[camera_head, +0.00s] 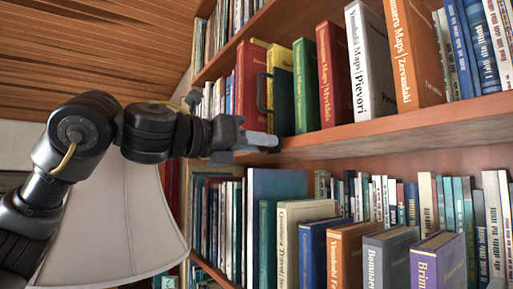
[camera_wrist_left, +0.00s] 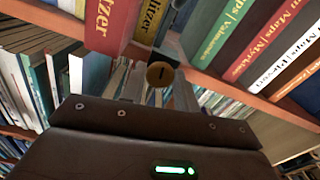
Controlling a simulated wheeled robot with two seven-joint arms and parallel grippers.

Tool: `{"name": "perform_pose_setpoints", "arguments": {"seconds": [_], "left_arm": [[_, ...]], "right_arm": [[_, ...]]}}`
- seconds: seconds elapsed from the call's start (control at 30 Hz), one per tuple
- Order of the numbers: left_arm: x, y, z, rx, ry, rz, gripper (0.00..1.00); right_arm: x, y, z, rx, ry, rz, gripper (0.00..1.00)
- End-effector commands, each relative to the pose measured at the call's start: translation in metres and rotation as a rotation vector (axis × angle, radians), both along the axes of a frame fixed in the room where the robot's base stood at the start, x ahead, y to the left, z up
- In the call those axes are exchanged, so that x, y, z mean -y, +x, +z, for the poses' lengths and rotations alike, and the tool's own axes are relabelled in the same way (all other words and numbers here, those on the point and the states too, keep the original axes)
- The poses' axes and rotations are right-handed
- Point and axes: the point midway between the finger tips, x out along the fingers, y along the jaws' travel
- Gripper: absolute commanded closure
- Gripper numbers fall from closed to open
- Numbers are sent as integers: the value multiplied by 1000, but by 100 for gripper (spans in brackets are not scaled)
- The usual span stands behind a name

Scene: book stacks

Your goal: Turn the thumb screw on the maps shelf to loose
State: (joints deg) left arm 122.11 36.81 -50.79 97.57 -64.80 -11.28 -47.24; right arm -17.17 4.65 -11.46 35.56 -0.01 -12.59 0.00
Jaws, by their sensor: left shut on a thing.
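The thumb screw (camera_wrist_left: 160,74) is a round brass-coloured knob with a short dark mark, at the shelf's front edge in the left wrist view. The mark stands near upright in that picture. My left gripper (camera_head: 268,142) reaches in from the left to the front edge of the maps shelf (camera_head: 400,129). Its fingers (camera_wrist_left: 160,90) are shut on the knob, one on each side. In the head view I cannot make out the knob at the fingertips. The maps shelf carries upright books with "Maps" on several spines. My right gripper is in neither view.
Above the gripper stand a red book (camera_head: 250,80), a yellow book (camera_head: 279,58) and green books (camera_head: 306,85). The lower shelf holds a full row, with an orange book (camera_head: 352,255) and a purple book (camera_head: 438,262) toward the front. A pale lampshade (camera_head: 115,225) stands below my left arm.

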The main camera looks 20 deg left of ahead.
Motion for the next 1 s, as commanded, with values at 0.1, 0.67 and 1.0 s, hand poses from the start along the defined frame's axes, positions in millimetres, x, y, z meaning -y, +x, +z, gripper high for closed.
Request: {"name": "perform_pose_setpoints", "arguments": {"seconds": [0.1, 0.67, 1.0], "left_arm": [[0, 0, -3, -66, -81, -1, 92], [0, 0, -2, -405, -490, -1, 92], [0, 0, -2, -612, -739, -1, 92]], "right_arm": [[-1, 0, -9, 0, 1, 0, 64], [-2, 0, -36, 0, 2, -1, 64], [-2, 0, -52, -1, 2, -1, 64]]}}
